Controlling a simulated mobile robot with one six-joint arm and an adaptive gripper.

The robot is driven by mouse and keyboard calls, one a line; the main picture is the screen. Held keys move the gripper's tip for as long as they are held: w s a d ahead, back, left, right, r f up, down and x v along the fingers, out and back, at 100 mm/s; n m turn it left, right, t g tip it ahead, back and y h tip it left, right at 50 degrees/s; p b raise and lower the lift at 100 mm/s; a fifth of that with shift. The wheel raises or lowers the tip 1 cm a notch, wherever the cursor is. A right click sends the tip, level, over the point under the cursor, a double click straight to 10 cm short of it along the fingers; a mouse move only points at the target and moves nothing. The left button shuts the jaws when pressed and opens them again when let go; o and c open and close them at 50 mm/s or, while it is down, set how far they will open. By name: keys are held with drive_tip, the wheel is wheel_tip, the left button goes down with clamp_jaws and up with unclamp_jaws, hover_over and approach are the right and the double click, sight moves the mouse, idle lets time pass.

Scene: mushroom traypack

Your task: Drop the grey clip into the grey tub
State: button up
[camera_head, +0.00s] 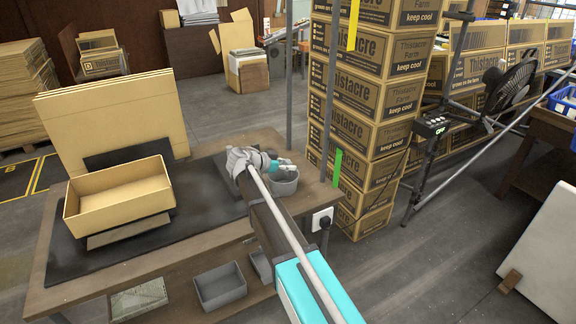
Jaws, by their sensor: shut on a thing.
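My gripper (286,166) is at the far right end of the workbench, just over the grey tub (286,187). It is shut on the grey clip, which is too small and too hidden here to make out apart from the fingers. The tub is round and stands on the bench near its right edge. My arm and wrist hide its left side, and the gripper covers part of its opening.
An open cardboard tray (120,203) stands on the dark mat (200,213), with cardboard sheets (115,112) upright behind it. Stacked Thistacre boxes (365,110) rise close behind the bench's right end. A grey bin (220,287) is on the lower shelf.

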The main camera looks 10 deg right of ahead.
drive_tip(key=shift+f+b, duration=0.5)
drive_tip(key=shift+f, duration=0.3)
drive_tip(key=o, duration=0.9)
drive_tip(key=shift+r, duration=0.15)
